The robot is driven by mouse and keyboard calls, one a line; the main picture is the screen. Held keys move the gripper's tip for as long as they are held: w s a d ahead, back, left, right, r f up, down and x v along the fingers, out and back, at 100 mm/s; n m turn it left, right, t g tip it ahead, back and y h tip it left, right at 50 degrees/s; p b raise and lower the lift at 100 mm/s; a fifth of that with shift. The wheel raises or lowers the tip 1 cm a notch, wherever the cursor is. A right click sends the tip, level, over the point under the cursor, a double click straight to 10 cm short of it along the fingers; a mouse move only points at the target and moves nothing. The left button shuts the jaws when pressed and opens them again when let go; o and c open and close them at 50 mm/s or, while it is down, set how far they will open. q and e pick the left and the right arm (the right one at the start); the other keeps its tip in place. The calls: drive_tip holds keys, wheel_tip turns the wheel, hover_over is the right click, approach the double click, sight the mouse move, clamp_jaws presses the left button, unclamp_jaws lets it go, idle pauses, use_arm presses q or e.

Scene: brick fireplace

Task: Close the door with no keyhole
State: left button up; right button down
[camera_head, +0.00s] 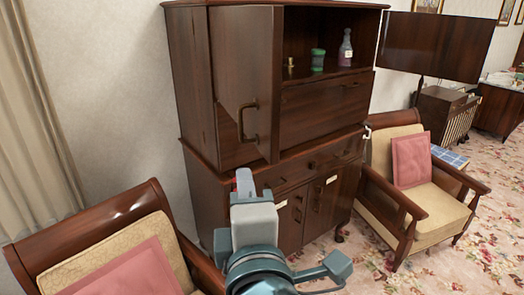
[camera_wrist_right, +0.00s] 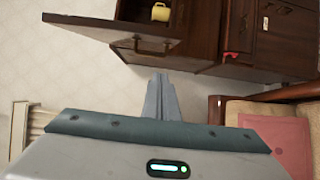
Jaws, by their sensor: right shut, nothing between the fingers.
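A tall dark wood cabinet (camera_head: 325,108) has two upper doors standing open. The left door (camera_head: 243,65) juts toward me, with a curved handle (camera_head: 248,121); this handle also shows in the right wrist view (camera_wrist_right: 146,48). The right door (camera_head: 432,45) is swung far out to the right. I cannot make out a keyhole on either. My right gripper (camera_head: 245,180) is shut and empty, low in front of the left door's bottom edge. In the wrist view its fingertips (camera_wrist_right: 160,77) point toward the door, below the handle; contact cannot be told. My left gripper is not in view.
The open shelf holds a green jar (camera_head: 318,60), a bottle (camera_head: 345,48) and a small brass item (camera_head: 290,65). A cushioned armchair (camera_head: 120,245) stands close at left, another (camera_head: 412,180) at right. The lower cabinet doors (camera_head: 318,205) are closed.

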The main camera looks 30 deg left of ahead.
sight(263, 154)
drive_tip(key=w+a+p, duration=0.1)
drive_tip(key=w+p, duration=0.1)
drive_tip(key=w, duration=0.1)
drive_tip(key=w+a+p, duration=0.1)
drive_tip(key=w+p, duration=0.1)
drive_tip(key=w, duration=0.1)
drive_tip(key=w+a+p, duration=0.1)
drive_tip(key=w+p, duration=0.1)
drive_tip(key=w, duration=0.1)
drive_tip(key=shift+w, duration=0.35)
drive_tip(key=shift+w+d, duration=0.1)
